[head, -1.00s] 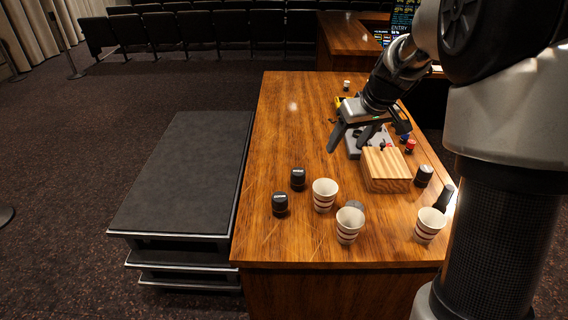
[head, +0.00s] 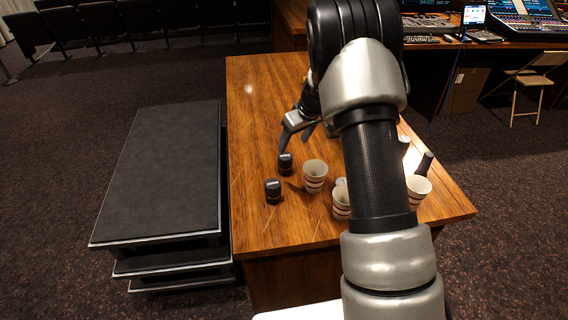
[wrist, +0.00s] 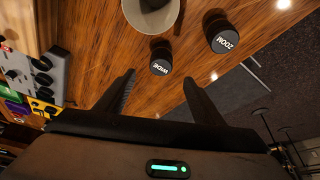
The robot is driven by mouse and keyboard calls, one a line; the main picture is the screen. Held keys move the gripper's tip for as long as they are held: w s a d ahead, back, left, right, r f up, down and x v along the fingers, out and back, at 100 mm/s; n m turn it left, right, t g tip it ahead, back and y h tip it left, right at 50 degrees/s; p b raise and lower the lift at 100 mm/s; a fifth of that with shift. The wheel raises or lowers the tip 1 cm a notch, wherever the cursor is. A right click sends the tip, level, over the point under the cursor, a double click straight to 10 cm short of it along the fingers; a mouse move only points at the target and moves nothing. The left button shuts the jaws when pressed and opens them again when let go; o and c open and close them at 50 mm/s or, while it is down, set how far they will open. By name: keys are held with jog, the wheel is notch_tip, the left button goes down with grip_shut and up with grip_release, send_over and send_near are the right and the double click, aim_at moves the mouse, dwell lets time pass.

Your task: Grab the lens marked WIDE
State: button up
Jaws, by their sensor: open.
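The lens marked WIDE (wrist: 161,60) is a small black cylinder standing upright on the wooden desk, its white label readable in the wrist view. In the head view it is the farther dark lens (head: 285,164). A second black lens, marked ZOOM (wrist: 222,38), stands to its right in the wrist view and nearer me in the head view (head: 273,191). My gripper (wrist: 159,80) is open and empty. In the wrist view, WIDE lies just beyond the fingertips, roughly centred between them. In the head view my gripper (head: 296,143) is just behind WIDE.
A striped cup (head: 314,177) stands close beside WIDE; it also shows in the wrist view (wrist: 150,14). A black stepped platform (head: 165,175) lies left of the desk. My arm hides much of the desk's right side.

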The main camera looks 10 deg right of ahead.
aim_at(286, 156)
jog(key=p+x, duration=0.1)
jog(key=x, duration=1.1)
jog(key=shift+a, duration=0.15)
jog(key=shift+r, duration=0.1)
jog(key=c, duration=1.4)
